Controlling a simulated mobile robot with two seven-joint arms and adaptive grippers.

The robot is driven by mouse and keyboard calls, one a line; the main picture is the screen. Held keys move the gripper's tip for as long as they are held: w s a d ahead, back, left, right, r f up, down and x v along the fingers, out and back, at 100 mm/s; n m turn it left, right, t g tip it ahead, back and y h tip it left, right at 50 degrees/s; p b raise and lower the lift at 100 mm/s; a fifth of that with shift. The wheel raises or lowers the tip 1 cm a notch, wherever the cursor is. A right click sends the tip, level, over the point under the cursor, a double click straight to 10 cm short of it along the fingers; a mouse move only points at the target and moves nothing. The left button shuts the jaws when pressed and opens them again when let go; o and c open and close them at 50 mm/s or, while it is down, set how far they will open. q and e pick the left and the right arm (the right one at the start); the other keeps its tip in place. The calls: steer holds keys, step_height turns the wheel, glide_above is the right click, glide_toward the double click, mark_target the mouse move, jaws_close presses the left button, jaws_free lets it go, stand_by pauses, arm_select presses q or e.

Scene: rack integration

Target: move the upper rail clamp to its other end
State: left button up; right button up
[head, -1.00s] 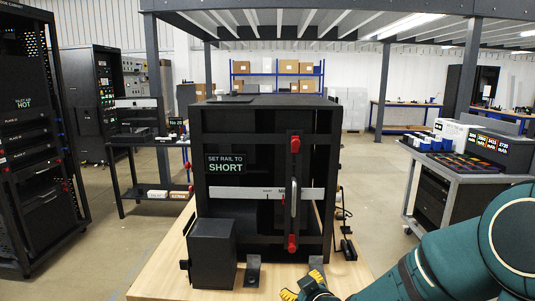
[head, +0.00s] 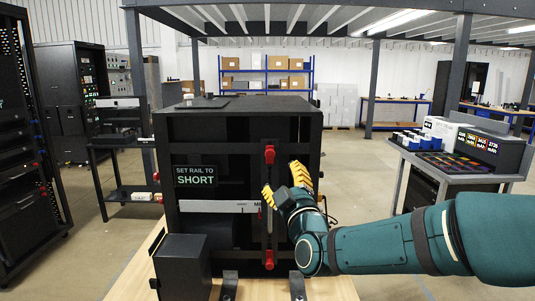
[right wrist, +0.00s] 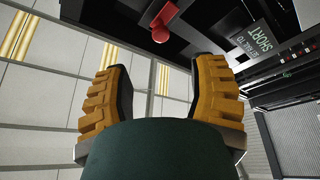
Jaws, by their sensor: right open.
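The upper rail clamp (head: 270,153) is a red knob at the top of a dark vertical rail (head: 267,225) on the front of the black rack box. A matching lower red clamp (head: 269,259) sits at the rail's bottom end. My right gripper (head: 284,186), with yellow ridged fingers, is open and empty in front of the rail, pointing up, below and slightly right of the upper clamp. In the right wrist view a red clamp (right wrist: 162,25) shows beyond and between the open fingers (right wrist: 163,68), apart from them. My left gripper is not in view.
The black rack box (head: 240,108) stands on a wooden bench (head: 130,280). It bears a "SET RAIL TO SHORT" sign (head: 195,176) and a pale horizontal scale strip (head: 215,206). A dark block (head: 183,266) sits at its lower left. A grey cart (head: 480,178) stands at right.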

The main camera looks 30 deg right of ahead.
mark_target(271, 155)
steer(key=x, duration=1.1)
steer(key=shift+w+p, duration=0.1)
steer(key=shift+p, duration=0.25)
jaws_close()
